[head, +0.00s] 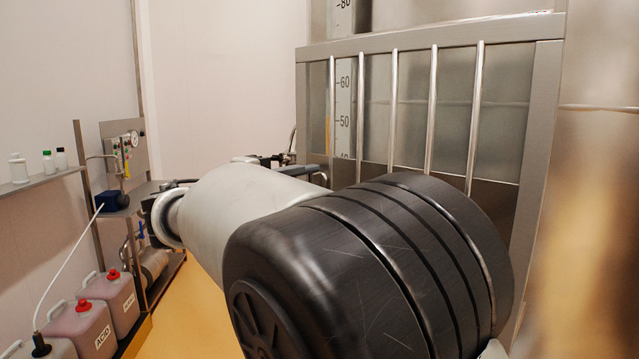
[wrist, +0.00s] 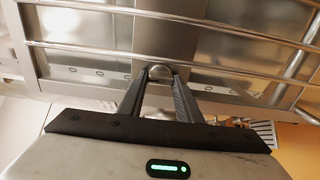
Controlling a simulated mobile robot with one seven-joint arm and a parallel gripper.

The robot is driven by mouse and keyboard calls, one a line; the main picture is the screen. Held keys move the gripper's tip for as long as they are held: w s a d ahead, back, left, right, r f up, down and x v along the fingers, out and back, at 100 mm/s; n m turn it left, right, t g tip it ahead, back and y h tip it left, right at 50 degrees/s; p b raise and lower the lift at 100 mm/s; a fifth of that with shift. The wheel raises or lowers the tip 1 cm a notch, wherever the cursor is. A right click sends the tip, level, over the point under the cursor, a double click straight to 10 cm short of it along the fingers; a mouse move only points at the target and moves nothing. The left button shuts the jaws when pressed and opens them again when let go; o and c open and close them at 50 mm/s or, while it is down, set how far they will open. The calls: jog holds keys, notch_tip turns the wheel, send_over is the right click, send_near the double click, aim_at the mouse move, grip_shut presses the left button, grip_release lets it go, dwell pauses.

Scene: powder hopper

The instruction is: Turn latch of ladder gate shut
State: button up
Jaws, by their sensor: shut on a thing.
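The ladder gate (head: 430,40) is a grey metal frame with several upright bars, right of centre in the head view. In the wrist view its bars (wrist: 190,56) run across the picture. My gripper (wrist: 160,76) reaches to a flat metal part of the gate. Its two dark fingers are closed on a small rounded metal piece, which looks like the latch (wrist: 159,70). Most of the latch is hidden between the fingers, so its turn angle cannot be told. In the head view my own arm covers much of the gate's lower left, and the latch cannot be made out.
A marked level scale (head: 343,100) stands behind the gate. At the left are a shelf with small bottles (head: 47,163), a blue box (head: 112,201) on a stand, and canisters with red caps (head: 115,292). Yellow floor (head: 195,310) shows between them and my arm.

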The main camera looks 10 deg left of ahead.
jog(key=o, duration=1)
jog(key=shift+o, duration=0.2)
jog(key=b+v, duration=0.1)
jog(key=v, duration=1.6)
jog(key=shift+s, duration=0.25)
jog(key=shift+a, duration=0.15)
